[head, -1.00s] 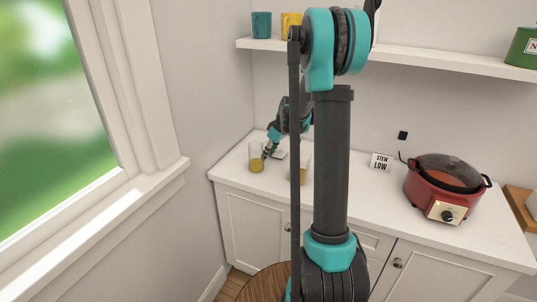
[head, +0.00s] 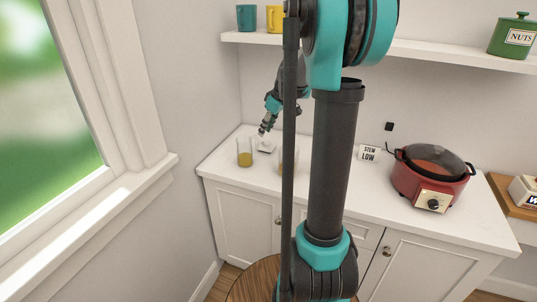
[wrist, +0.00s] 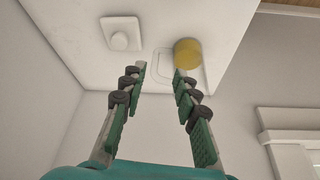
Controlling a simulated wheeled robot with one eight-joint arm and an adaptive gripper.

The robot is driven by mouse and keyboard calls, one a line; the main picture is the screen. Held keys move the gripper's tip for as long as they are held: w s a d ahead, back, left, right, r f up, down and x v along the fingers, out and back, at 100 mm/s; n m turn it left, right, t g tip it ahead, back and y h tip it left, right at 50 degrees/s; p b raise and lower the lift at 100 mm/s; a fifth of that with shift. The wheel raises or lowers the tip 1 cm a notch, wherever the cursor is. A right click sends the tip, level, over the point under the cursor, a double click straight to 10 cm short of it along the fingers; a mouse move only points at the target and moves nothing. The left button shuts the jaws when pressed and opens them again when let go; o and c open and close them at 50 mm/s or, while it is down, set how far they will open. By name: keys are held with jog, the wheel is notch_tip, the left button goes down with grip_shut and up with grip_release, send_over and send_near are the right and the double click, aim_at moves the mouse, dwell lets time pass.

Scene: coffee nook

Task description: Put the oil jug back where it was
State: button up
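A clear vessel with yellow oil (head: 245,155), which looks like the oil jug, stands upright on the left end of the white counter. In the wrist view, a yellow round shape (wrist: 187,53), apparently this oil, lies just beyond the fingertips, beside a thin square outline on the counter. A second clear vessel with yellowish contents (head: 282,162) stands to its right, partly hidden by my arm. My gripper (head: 264,130) is above and behind the left vessel, apart from it. In the wrist view, its fingers (wrist: 160,75) are spread with nothing between them.
A small white square piece with a knob (head: 265,146) lies behind the vessels. The shelf (head: 440,52) above holds mugs and a green NUTS tin (head: 512,36). Counter between sign and arm is clear.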

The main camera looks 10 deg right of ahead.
jog(key=s+a+f+m+h, duration=0.1)
jog(key=s+f+m, duration=0.3)
jog(key=s, duration=1.1)
jog(key=s+a+f+m+h, duration=0.2)
jog(key=s+f+m, duration=0.2)
jog(key=s+f, duration=0.5)
jog(key=s, duration=0.5)
jog(key=shift+s+t, duration=0.35)
jog(key=shift+t, duration=0.05)
jog(key=shift+a, duration=0.1)
